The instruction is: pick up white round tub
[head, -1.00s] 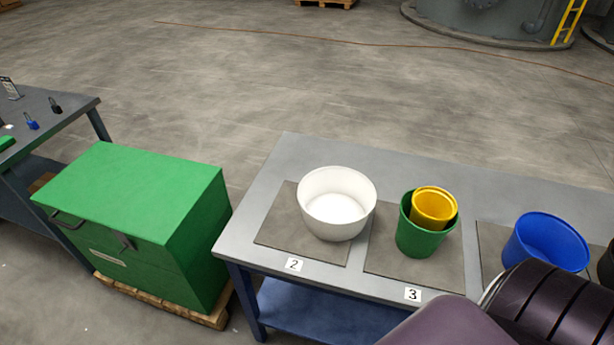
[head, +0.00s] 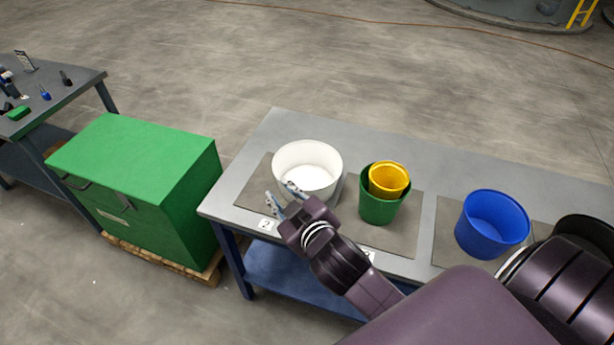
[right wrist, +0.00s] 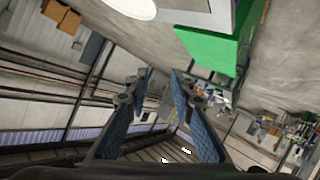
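The white round tub (head: 308,158) stands upright on a grey mat at the left end of the table, its open top facing up. My right gripper (head: 283,193) is over the tub's near side in the head view, its two fingers apart and nothing between them. It hides part of the tub's near wall; I cannot tell whether it touches. In the right wrist view the open fingers (right wrist: 158,100) show empty, and part of a white round shape, likely the tub (right wrist: 133,6), is at the top edge. My left gripper is not in view.
A green tub (head: 378,210) with a yellow tub (head: 389,179) inside stands right of the white tub. A blue tub (head: 492,226) is further right on the grey table (head: 290,125). A green chest (head: 130,160) stands on a pallet to the left.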

